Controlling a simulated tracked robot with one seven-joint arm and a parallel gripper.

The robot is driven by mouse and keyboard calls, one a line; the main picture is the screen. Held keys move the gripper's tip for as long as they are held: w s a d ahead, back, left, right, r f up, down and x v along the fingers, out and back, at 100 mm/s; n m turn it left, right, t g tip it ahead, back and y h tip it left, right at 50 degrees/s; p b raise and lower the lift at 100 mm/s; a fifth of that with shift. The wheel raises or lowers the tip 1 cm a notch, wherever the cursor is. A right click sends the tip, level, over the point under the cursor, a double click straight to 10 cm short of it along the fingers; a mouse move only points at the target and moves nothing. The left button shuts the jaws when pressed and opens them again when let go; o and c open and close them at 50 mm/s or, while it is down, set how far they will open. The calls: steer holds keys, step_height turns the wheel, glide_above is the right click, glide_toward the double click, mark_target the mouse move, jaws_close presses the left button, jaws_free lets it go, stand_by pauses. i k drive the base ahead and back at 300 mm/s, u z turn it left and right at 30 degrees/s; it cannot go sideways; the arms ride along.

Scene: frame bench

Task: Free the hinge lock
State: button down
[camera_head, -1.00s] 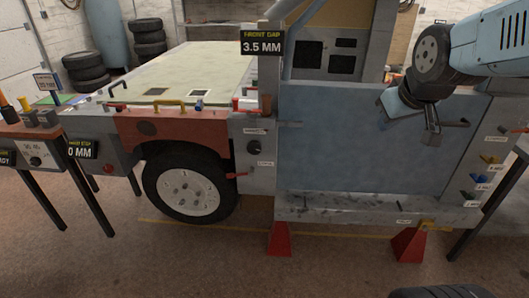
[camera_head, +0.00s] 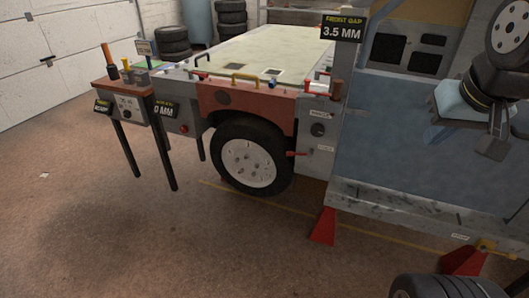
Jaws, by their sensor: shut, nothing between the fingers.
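The blue door panel (camera_head: 400,150) fills the right side, beside a grey hinge pillar (camera_head: 312,165). On the pillar are a dark round knob (camera_head: 318,130), small labels too small to read, and a red lever (camera_head: 297,154) sticking out to the left by the wheel. I cannot tell for sure which of these is the hinge lock. My gripper (camera_head: 491,149) is at the right, in front of the door panel, well apart from the pillar parts. It is shut and empty.
A "3.5 MM" front gap sign (camera_head: 342,27) stands above the pillar. A red fender (camera_head: 245,106) and wheel (camera_head: 248,163) are left of it. Red stands (camera_head: 323,226) are under the sill. A small bench (camera_head: 122,88) is at left. A tyre (camera_head: 445,287) lies in front. The left floor is clear.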

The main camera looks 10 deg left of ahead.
mark_target(311, 151)
steer(key=u, duration=0.5)
steer(key=k, duration=0.85)
steer(key=z, duration=0.3)
steer(key=i, duration=1.5)
